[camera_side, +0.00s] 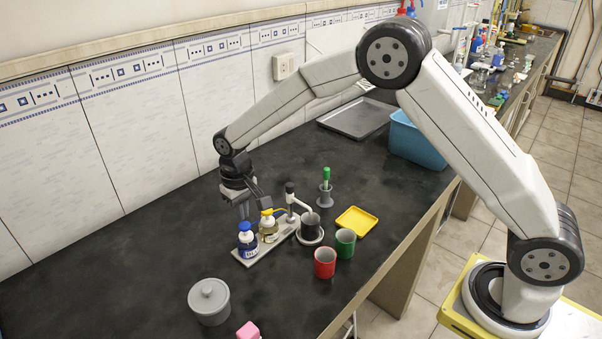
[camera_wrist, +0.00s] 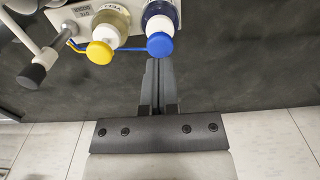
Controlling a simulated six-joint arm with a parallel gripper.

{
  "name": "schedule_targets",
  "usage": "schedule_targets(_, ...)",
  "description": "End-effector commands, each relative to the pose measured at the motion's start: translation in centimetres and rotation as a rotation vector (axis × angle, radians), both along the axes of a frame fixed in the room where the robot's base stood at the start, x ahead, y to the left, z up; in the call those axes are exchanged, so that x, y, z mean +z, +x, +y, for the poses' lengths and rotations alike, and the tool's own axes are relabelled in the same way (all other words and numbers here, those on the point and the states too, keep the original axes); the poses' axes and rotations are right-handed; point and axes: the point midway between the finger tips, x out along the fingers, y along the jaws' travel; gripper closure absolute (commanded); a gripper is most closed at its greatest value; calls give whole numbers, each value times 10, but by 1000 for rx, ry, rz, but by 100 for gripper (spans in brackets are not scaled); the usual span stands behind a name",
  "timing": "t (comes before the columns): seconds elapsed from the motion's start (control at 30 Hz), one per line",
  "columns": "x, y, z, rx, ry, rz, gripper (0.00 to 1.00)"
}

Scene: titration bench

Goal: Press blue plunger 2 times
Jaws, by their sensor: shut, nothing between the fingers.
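The blue plunger (camera_side: 245,227) tops a white-collared dark blue bottle (camera_side: 247,245) at the left end of a pale stand (camera_side: 271,246). In the wrist view the blue plunger (camera_wrist: 160,44) is at top centre, just beyond my fingertips. My gripper (camera_side: 246,214) is shut and empty, pointing down close to the blue plunger. In the wrist view my gripper (camera_wrist: 156,64) shows both fingers together, their tips close to the plunger's edge; I cannot tell whether they touch. The yellow plunger (camera_side: 267,213) tops the neighbouring bottle, and the yellow plunger (camera_wrist: 99,52) is left of the blue one.
A dispensing post (camera_side: 290,194) and a dark cup (camera_side: 311,226) stand right of the bottles. Red (camera_side: 325,263) and green (camera_side: 345,243) cups, a yellow tray (camera_side: 356,221) and a grey lidded pot (camera_side: 209,301) stand around. The bench at left is clear.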

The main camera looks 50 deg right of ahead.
Motion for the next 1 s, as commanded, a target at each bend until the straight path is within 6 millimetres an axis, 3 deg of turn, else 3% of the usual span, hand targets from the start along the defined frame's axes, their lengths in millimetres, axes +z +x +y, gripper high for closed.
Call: schedule_targets(1.0, -25, 0, 0, 0, 0, 0, 100)
